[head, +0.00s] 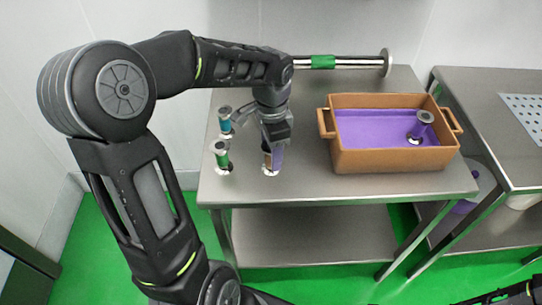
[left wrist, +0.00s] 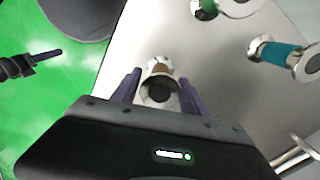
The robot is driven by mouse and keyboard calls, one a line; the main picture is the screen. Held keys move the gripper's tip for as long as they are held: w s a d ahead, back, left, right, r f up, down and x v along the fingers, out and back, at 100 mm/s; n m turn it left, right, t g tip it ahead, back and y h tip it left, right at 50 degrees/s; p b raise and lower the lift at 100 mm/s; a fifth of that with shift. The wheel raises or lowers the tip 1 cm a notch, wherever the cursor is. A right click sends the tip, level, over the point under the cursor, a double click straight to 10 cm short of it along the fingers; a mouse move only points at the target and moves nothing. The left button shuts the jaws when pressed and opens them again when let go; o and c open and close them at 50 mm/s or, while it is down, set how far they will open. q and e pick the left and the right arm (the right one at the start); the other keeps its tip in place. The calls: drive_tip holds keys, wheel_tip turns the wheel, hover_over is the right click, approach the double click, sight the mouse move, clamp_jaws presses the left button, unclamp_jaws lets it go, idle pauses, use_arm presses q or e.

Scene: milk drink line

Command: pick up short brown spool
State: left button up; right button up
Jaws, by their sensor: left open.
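The short brown spool (left wrist: 160,86) stands upright on the steel table, its metal end facing the left wrist camera and a bit of brown showing behind it. In the head view the spool (head: 267,160) is partly hidden by my left gripper. My left gripper (head: 272,158) points down at it, with its purple fingers open on either side of the spool; it also shows in the left wrist view (left wrist: 160,88). Whether the fingers touch the spool is unclear. Part of my right gripper (left wrist: 45,58) shows at the left of the left wrist view.
A green spool (head: 222,157) and a teal spool (head: 226,122) stand left of my left gripper. A long green-banded metal spool (head: 323,62) lies behind. A brown crate (head: 390,159) with a purple inside stands right, holding a spool (head: 420,128). The front table strip is clear.

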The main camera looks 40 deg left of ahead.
use_arm(q)
drive_tip(key=shift+c, duration=0.3)
clamp_jaws()
idle(0.6)
